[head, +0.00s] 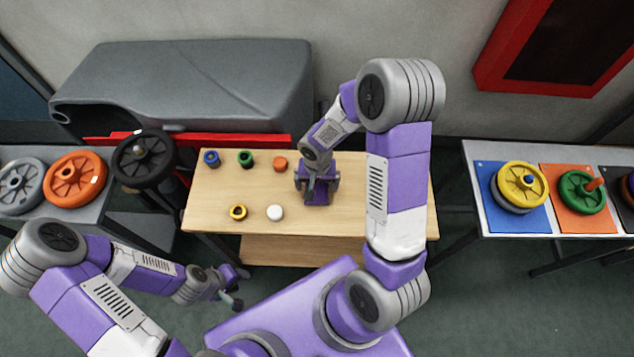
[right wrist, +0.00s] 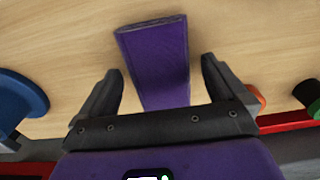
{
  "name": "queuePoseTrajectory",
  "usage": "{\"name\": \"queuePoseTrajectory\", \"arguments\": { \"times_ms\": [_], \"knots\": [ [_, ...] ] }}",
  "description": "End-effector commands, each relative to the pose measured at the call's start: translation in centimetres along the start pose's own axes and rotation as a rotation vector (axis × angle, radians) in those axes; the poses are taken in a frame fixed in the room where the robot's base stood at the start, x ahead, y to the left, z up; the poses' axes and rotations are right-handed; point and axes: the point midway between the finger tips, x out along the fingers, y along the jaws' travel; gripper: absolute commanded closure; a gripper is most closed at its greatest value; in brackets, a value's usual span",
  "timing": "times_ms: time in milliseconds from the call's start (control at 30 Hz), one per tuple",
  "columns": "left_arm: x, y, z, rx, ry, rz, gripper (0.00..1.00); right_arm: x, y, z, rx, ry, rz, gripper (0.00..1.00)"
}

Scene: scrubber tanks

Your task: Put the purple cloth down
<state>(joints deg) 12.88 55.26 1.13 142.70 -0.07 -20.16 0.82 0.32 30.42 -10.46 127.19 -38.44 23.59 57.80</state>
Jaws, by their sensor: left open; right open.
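The purple cloth (right wrist: 155,58) is a folded strip on the light wood table top. In the right wrist view it runs between the two spread fingers of my right gripper (right wrist: 160,90), with wood showing on both sides and its far end reaching past the fingertips. In the head view my right gripper (head: 317,188) is low over the table, open, and a bit of the cloth (head: 316,198) shows between its fingers. My left gripper (head: 239,288) is open and empty, off the table's front left side.
On the wooden table (head: 217,180) stand blue (head: 211,158), green (head: 246,159), orange (head: 280,164), yellow (head: 238,212) and white (head: 275,212) caps. A blue round thing (right wrist: 22,105) is beside the gripper. Side tables hold wheels (head: 75,178) and coloured mats (head: 505,222).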

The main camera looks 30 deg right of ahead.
Motion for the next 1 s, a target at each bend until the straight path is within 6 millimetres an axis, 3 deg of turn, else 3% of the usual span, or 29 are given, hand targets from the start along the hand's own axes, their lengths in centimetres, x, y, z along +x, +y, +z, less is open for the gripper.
{"name": "queuePoseTrajectory", "arguments": {
  "times_ms": [167,500,700,1000],
  "knots": [
    [-0.6,0.2,0.0,0.000,0.000,0.000,0.57,-1.0,0.0,-0.1,0.001,0.002,-0.001,0.01],
    [-2.7,1.0,0.1,0.000,0.000,0.000,0.57,-8.3,-0.1,-0.1,0.000,0.006,-0.003,0.01],
    [-3.4,1.3,0.1,0.000,0.000,0.000,0.57,-11.3,-0.1,-0.1,0.000,0.004,-0.002,0.01],
    [-3.5,1.3,0.1,0.000,0.000,0.000,0.57,-12.3,0.0,0.0,-0.001,0.000,0.000,0.01]
  ]
}}
